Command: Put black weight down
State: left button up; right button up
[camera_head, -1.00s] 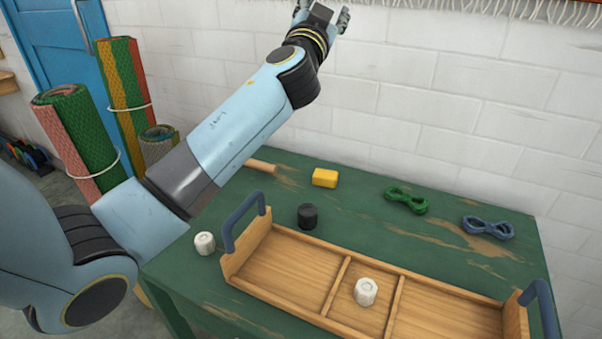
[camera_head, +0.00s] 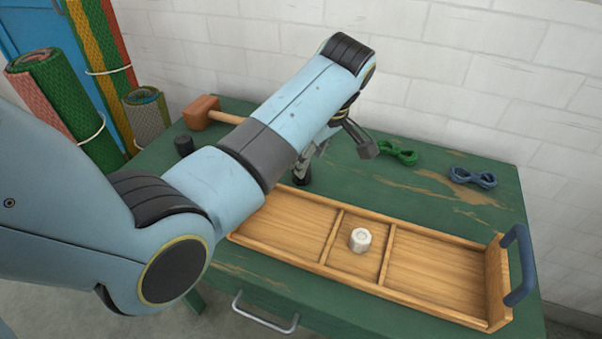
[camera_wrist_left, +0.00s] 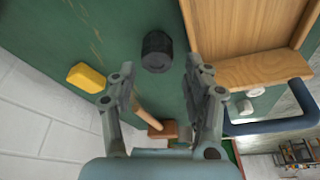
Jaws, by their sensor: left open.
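The black weight (camera_wrist_left: 157,52) stands on the green table close beside the wooden tray (camera_wrist_left: 232,35). In the head view the black weight (camera_head: 302,179) is partly covered by my left gripper (camera_head: 336,160). In the wrist view my left gripper (camera_wrist_left: 160,82) is open, with its fingers spread and nothing between them. The weight shows ahead of the fingertips, apart from them. A white weight (camera_head: 360,240) stands in the middle compartment of the tray (camera_head: 440,297). My right gripper is out of view.
A mallet (camera_head: 201,112) and a dark cylinder (camera_head: 183,145) lie left of my arm. A yellow block (camera_wrist_left: 87,77) lies near the wall. Green (camera_head: 397,153) and blue (camera_head: 472,177) skeins lie at the back right. Another white weight (camera_wrist_left: 245,107) shows beyond the tray handle.

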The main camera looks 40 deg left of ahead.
aim_at(305, 181)
pick_arm(q)
jog(key=x, duration=0.3)
jog(key=b+x, duration=0.1)
jog(key=x, duration=0.1)
jog(key=shift+w+a+f, duration=0.1)
jog(key=shift+w+a, duration=0.15)
jog(key=shift+a, duration=0.2)
grip_shut()
